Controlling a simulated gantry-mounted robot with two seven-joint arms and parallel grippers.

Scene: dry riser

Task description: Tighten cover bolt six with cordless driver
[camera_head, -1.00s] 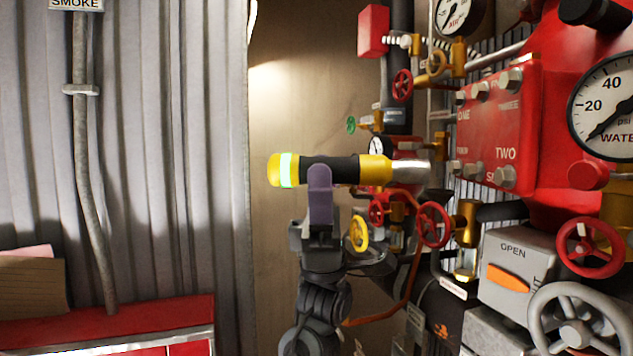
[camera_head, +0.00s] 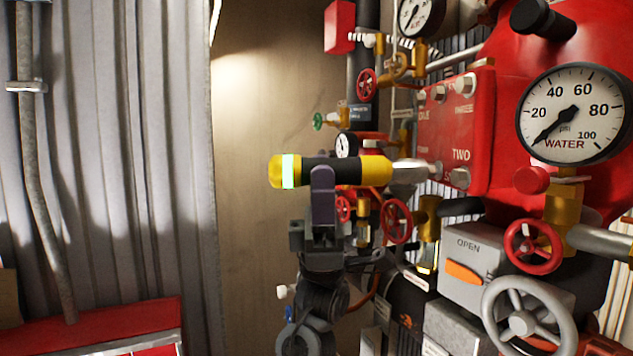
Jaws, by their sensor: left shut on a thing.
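The cordless driver (camera_head: 330,170) is yellow and black with a pale glowing band near its left end. It lies level, and its silver socket (camera_head: 410,171) points right at the red cover plate (camera_head: 452,130). My left gripper (camera_head: 322,185) is shut on the driver's black middle from below. The cover plate carries several grey hex bolts and raised lettering, with "TWO" readable. The socket overlaps the plate's lower left corner in the picture. I cannot tell whether it touches a bolt there. Bolt six's label is not readable. My right gripper is not in view.
A white water gauge (camera_head: 570,115) sits right of the plate. Red handwheels (camera_head: 534,246), a grey handwheel (camera_head: 522,322) and a grey box with an orange lever (camera_head: 465,273) crowd the lower right. A red chest (camera_head: 110,322) stands lower left. The tan wall behind is bare.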

